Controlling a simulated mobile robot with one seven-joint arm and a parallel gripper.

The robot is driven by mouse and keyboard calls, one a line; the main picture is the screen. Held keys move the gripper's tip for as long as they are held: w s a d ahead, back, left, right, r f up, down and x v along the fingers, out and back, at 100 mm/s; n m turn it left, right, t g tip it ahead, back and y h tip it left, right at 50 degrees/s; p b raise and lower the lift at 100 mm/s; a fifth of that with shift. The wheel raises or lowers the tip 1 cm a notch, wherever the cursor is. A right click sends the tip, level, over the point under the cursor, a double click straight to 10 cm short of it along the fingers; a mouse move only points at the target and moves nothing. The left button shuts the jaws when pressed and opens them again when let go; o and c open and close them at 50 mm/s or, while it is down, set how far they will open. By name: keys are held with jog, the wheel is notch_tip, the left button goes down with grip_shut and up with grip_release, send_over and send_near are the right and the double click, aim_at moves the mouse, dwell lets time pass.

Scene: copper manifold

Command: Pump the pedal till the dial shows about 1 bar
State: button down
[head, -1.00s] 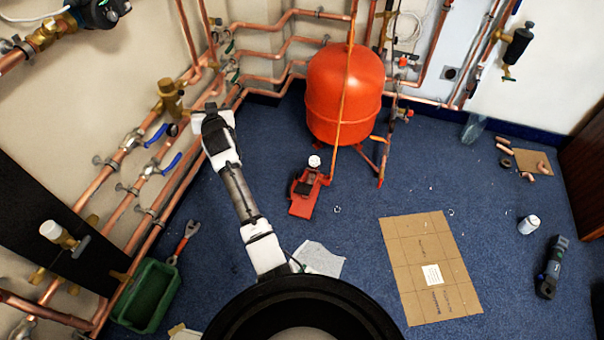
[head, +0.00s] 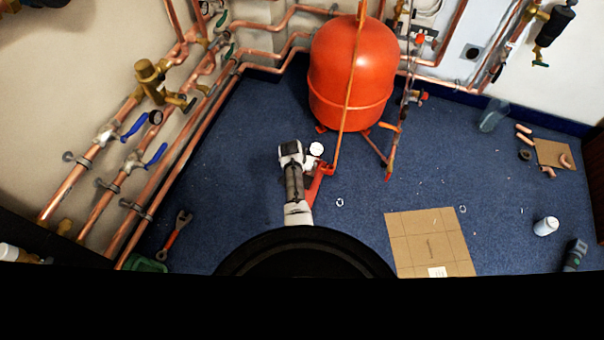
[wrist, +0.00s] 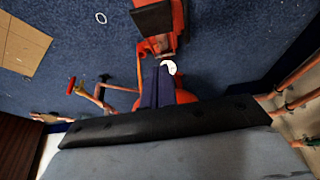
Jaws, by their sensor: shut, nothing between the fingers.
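The red foot pump (head: 318,186) stands on the blue carpet in front of the red tank (head: 350,75). My arm hides much of the pump in the head view. Its white dial (head: 316,149) faces up, but it is too small to read. In the wrist view the pump's black pedal pad (wrist: 154,18) is at the top, and the dial (wrist: 170,67) shows nearly edge-on beside my fingers. My gripper (wrist: 163,70) is shut and empty, close to the pump. I cannot tell whether it touches the pump.
Copper pipes with blue-handled valves (head: 133,126) run along the left wall. A cardboard sheet (head: 430,243) lies on the floor at right. A red-handled wrench (head: 175,238) lies at left. A white bottle (head: 546,226) is at far right. The carpet between is mostly clear.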

jog(key=shift+f, duration=0.1)
jog(key=b+x, duration=1)
jog(key=b, duration=0.2)
jog(key=shift+f, duration=0.15)
jog(key=shift+s+a+f+b, duration=0.1)
jog(key=shift+s+f+b, duration=0.2)
jog(key=shift+f, duration=0.3)
jog(key=shift+s+a+f+b, duration=0.1)
jog(key=shift+s+f+b, duration=0.2)
jog(key=shift+f, duration=0.3)
jog(key=shift+s+f, duration=0.15)
jog(key=shift+f, duration=0.15)
